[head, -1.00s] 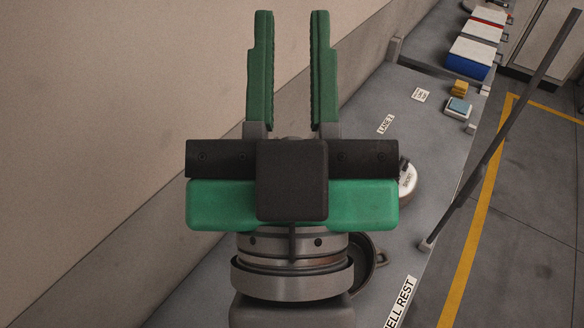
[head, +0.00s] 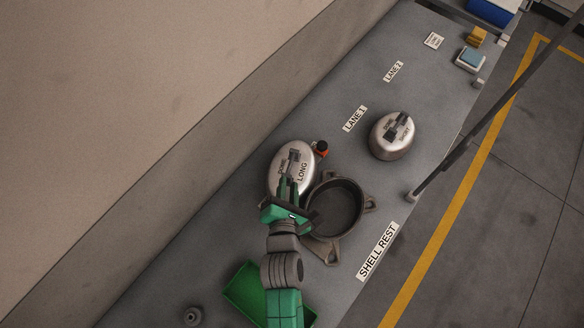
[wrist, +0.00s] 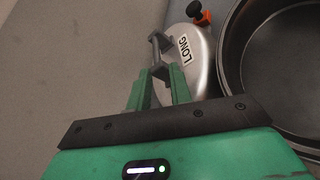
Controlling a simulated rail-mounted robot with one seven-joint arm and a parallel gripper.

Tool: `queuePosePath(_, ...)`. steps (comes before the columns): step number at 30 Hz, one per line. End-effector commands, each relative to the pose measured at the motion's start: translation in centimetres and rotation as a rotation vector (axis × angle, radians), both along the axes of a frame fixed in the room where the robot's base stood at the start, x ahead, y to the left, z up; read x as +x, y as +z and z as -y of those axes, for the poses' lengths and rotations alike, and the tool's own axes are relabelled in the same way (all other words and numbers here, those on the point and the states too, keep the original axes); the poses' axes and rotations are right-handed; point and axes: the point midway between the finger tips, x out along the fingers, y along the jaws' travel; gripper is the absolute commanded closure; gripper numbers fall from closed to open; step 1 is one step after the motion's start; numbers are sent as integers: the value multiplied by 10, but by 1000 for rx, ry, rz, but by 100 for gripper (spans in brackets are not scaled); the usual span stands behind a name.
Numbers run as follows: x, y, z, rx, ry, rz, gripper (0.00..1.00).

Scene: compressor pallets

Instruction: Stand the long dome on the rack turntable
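The long dome (head: 279,176) is a silvery oval lid marked LONG with a dark bar handle on top. It sits on the grey bench beside a dark shell, and it shows in the wrist view (wrist: 201,62). My gripper (head: 289,182) is over the near part of the dome. In the wrist view my two green fingers (wrist: 159,70) stand apart, with the near end of the handle at or between their tips. I cannot tell whether they touch it. I cannot make out the rack turntable in these frames.
The open dark shell (head: 336,208) stands right of my gripper, close to the dome. An orange and black knob (head: 321,149) is at the dome's far edge. The short dome (head: 391,137) stands farther right. A green tray (head: 244,291) is in front. The lane area is clear.

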Motion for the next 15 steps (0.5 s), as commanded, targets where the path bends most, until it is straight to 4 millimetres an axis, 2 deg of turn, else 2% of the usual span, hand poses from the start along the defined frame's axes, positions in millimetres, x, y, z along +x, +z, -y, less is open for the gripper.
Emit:
queuePosePath(6, 24, -7, 2, 3, -2, 3, 79)
queuePosePath(10, 30, -7, 2, 4, -1, 4, 79)
queuePosePath(15, 60, -12, 6, 4, -3, 4, 79)
